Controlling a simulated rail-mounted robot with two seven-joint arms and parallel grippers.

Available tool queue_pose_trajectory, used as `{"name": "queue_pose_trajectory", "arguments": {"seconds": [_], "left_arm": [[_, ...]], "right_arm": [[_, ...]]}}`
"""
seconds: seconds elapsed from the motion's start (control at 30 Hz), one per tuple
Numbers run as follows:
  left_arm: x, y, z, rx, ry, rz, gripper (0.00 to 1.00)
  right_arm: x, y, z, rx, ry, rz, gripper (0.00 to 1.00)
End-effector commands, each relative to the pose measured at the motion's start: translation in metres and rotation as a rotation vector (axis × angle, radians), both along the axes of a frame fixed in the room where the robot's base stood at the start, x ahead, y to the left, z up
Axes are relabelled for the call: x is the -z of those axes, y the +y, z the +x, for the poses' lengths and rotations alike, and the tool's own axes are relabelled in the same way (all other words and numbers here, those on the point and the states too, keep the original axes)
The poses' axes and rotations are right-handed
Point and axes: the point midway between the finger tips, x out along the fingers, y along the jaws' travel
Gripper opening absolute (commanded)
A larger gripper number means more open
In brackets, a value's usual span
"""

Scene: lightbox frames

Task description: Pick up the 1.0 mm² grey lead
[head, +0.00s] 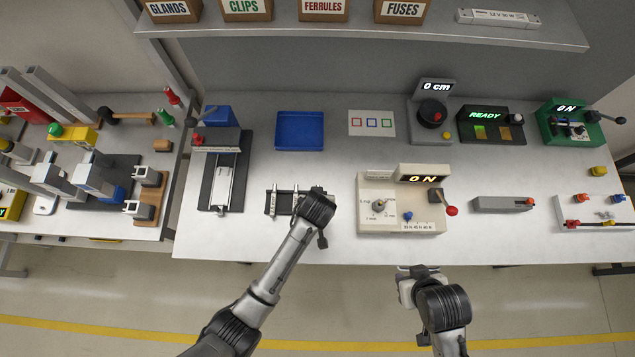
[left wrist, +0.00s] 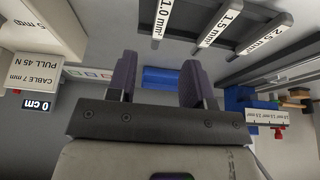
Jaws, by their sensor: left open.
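The lead rack (head: 283,203) lies on the table left of the head view's centre, with its right part behind my left gripper. In the left wrist view, a strip labelled 1.0 mm² (left wrist: 160,20) is at the top, beside the 1.5 mm² strip (left wrist: 218,27) and the 2.5 mm² strip (left wrist: 264,34). I cannot make out the grey lead itself. My left gripper (head: 322,194) is at the rack's right side; its purple fingers (left wrist: 157,75) are apart and empty. My right gripper (head: 413,270) is off the table's front edge; its fingers are unclear.
The cream ON machine (head: 372,218) with a red-knobbed lever stands just right of my left gripper. A blue tray (head: 300,131) lies behind the rack, and a clamp fixture (head: 222,180) is to its left. Bare table (head: 335,160) lies between tray and machine.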

Motion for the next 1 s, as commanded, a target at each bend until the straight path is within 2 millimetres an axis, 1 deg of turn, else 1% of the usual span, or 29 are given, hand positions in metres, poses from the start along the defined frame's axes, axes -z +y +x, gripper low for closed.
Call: {"name": "queue_pose_trajectory", "arguments": {"seconds": [0.03,0.1,0.37,0.7,0.83,1.0], "left_arm": [[0.007,0.0,0.003,0.001,0.002,0.001,0.47],[0.012,0.0,0.005,0.001,0.001,0.001,0.47],[0.023,0.0,0.009,0.001,0.001,0.001,0.47],[0.06,-0.002,0.021,0.001,0.001,0.0,0.47],[0.066,-0.002,0.024,0.001,0.001,0.0,0.47],[0.067,-0.002,0.024,0.001,0.001,-0.001,0.47]], "right_arm": [[0.001,0.001,0.0,0.002,0.0,0.002,0.43],[0.002,0.001,0.0,0.002,-0.001,0.003,0.43],[0.002,0.001,0.0,0.003,0.0,0.005,0.43],[0.005,0.001,0.0,0.001,0.0,0.001,0.43],[0.006,-0.001,0.0,-0.002,0.0,-0.003,0.43],[0.006,-0.002,0.0,-0.004,0.0,-0.006,0.43]]}}
